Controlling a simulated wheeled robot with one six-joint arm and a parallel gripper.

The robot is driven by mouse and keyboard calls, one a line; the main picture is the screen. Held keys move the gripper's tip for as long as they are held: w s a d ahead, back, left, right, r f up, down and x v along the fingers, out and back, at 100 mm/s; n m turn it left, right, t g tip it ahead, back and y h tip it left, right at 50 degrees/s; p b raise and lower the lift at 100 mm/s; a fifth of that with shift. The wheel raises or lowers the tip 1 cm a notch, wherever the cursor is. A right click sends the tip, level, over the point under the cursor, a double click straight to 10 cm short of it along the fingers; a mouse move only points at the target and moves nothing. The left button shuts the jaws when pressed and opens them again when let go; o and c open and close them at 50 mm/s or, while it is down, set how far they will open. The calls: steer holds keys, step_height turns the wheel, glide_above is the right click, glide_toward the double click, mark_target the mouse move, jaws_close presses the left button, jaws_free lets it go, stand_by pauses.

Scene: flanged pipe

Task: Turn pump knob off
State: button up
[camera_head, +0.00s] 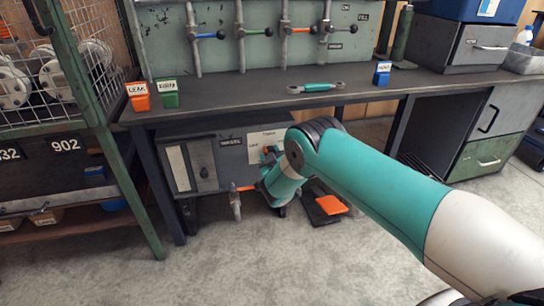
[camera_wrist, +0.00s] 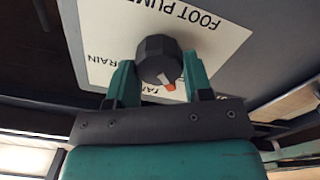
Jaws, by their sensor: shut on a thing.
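In the wrist view a dark, faceted pump knob (camera_wrist: 157,60) stands on a white label plate (camera_wrist: 110,35), which appears upside down with "FOOT PUMP", "DRAIN" and part of "TAN..." readable. The knob's orange pointer mark (camera_wrist: 169,87) faces the lower right of that picture, towards the "TAN..." lettering. My gripper (camera_wrist: 160,72) has one green finger on each side of the knob and is shut on it. In the head view my arm reaches down to the grey pump box (camera_head: 203,160) under the bench; the knob and fingertips cannot be made out clearly there.
The bench (camera_head: 225,97) overhangs the box. An orange-handled valve (camera_head: 236,202) hangs below the box. A pedal (camera_head: 324,207) lies at right.

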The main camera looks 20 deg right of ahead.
steer(key=shift+f+n, duration=0.1)
steer(key=shift+n, duration=1.1)
steer(key=o, duration=0.9)
steer(key=s+p, duration=1.7)
steer(key=p, duration=0.3)
steer(key=shift+s, duration=0.25)
